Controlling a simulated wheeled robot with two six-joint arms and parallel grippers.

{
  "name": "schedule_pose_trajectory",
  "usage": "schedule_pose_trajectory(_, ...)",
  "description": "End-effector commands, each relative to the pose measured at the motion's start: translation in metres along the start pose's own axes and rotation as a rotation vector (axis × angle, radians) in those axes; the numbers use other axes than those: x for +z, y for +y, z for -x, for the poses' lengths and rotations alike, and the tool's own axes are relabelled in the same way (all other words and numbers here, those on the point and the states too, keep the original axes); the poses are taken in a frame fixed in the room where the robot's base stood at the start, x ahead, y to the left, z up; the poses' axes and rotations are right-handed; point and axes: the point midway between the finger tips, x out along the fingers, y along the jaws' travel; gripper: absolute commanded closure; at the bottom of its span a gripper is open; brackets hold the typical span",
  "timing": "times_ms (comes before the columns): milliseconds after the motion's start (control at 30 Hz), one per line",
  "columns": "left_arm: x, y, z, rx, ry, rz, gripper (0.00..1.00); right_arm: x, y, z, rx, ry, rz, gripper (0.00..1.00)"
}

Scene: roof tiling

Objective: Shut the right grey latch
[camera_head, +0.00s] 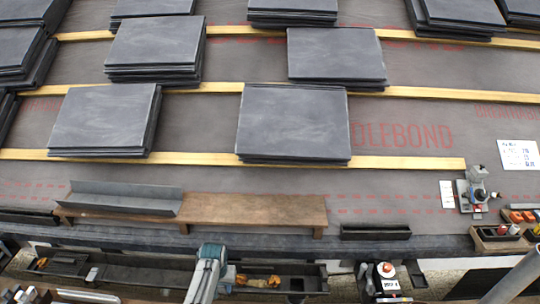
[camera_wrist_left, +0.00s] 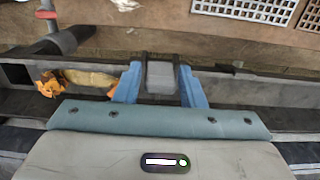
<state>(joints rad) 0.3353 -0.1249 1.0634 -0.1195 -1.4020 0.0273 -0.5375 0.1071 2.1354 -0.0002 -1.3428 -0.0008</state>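The dark gutter (camera_head: 150,268) runs along the roof's lower edge, with orange-yellow leaves (camera_head: 262,281) in it. My left gripper (camera_head: 214,254) is at the gutter, left of those leaves in the head view. In the left wrist view, the two blue fingers of my left gripper (camera_wrist_left: 159,88) stand apart on either side of a grey block (camera_wrist_left: 160,76), which looks like a grey latch on a dark bracket. Whether the fingers touch it, and whether it is the right one, I cannot tell. The same block is hidden in the head view.
The leaves also lie in the gutter in the left wrist view (camera_wrist_left: 85,79). White grates (camera_wrist_left: 245,8) lie below, beyond the gutter. A wooden plank (camera_head: 250,209) with a grey metal profile (camera_head: 125,200) lies on the roof. Several slate stacks (camera_head: 295,122) stand on the battens above.

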Motion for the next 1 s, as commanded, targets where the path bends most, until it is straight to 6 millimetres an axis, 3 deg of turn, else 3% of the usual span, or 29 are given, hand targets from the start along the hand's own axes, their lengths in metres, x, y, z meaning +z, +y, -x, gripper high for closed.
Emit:
schedule_pose_trajectory(200, 0.000, 0.000, 0.000, 0.000, 0.000, 0.000, 0.66, 0.000, 0.000, 0.000, 0.000, 0.000, 0.000, 1.00)
schedule_pose_trajectory(300, 0.000, 0.000, 0.000, 0.000, 0.000, 0.000, 0.84, 0.000, 0.000, 0.000, 0.000, 0.000, 0.000, 1.00)
schedule_pose_trajectory(1000, -0.013, 0.000, -0.001, 0.000, 0.004, 0.000, 0.84, 0.001, 0.000, -0.003, 0.000, 0.000, 0.000, 1.00)
